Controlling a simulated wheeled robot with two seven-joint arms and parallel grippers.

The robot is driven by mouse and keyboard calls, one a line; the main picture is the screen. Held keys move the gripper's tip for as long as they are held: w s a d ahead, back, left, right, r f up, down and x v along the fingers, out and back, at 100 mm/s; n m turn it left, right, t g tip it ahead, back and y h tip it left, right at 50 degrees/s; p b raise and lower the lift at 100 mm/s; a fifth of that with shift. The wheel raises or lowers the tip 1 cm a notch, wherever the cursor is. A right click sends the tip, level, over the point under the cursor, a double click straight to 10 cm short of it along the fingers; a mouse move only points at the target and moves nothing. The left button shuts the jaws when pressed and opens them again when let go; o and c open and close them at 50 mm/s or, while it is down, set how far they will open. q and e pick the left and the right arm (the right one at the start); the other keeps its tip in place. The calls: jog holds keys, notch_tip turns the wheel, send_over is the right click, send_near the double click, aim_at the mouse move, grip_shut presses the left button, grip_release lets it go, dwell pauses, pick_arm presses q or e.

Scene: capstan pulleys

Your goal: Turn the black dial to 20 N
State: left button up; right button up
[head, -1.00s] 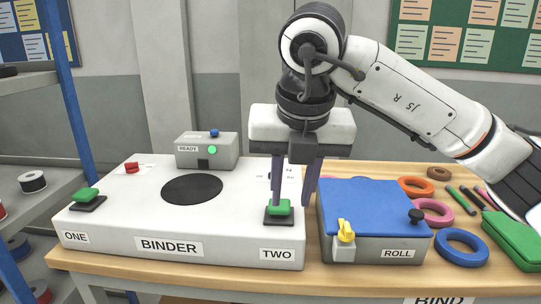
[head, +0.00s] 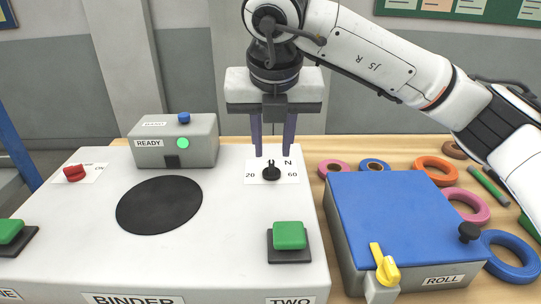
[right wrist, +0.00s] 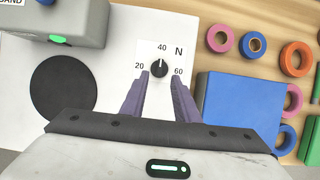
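The black dial (head: 271,170) stands on a white label at the right rear of the white binder top. The label reads 20 at left, 60 at right and N. In the right wrist view the black dial (right wrist: 159,68) shows a light pointer mark towards 40 at the top. My right gripper (head: 273,152) is open and empty, its two purple fingers apart, above and around the dial's sides in the head view. In the right wrist view the fingertips of my right gripper (right wrist: 159,78) lie either side of and just short of the dial. My left gripper is not in view.
The grey READY box (head: 175,141) with a green light stands left of the dial. A green button (head: 289,236) lies in front of it. The blue-topped ROLL box (head: 390,220) stands close at right, with coloured rings behind and beside it.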

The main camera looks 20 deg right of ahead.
aim_at(272, 165)
jog(key=shift+x, duration=2.7)
grip_shut()
